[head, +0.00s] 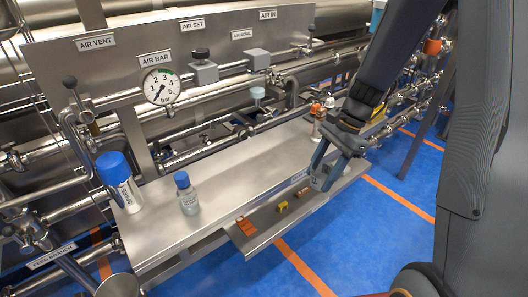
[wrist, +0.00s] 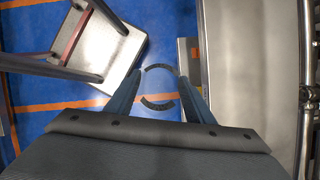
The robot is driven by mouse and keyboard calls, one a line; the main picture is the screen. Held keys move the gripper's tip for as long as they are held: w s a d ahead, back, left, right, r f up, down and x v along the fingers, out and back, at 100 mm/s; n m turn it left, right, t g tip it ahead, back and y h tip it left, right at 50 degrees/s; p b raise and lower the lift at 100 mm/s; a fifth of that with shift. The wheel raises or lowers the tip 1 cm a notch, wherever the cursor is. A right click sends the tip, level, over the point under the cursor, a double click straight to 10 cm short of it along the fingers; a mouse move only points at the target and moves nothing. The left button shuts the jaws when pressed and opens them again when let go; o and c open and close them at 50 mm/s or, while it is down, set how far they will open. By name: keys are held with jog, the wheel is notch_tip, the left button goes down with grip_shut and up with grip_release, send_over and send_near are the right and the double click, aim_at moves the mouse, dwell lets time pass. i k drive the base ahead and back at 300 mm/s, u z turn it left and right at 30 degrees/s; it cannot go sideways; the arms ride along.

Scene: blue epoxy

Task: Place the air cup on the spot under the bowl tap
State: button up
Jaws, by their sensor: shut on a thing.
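My gripper (head: 328,164) is shut on a small greyish cup (head: 334,180), taken to be the air cup, near the right front end of the steel bench. In the wrist view my gripper (wrist: 160,92) has its fingers on both sides of the cup, whose round rim shows as dark arcs (wrist: 158,105). A small pale, clear bowl (head: 257,94) hangs from the pipework at the back, under a small label that seems to read AIR BOWL. Its tap and the spot under it are too small to make out.
The steel bench (head: 225,195) is clear in the middle. A large blue-capped white bottle (head: 122,182) and a smaller blue-capped bottle (head: 187,194) stand at its left. Small orange-topped items (head: 317,112) stand at its back right. A lower tray (head: 265,232) holds orange and yellow pieces.

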aim_at(266, 153)
jog(key=i, duration=0.9)
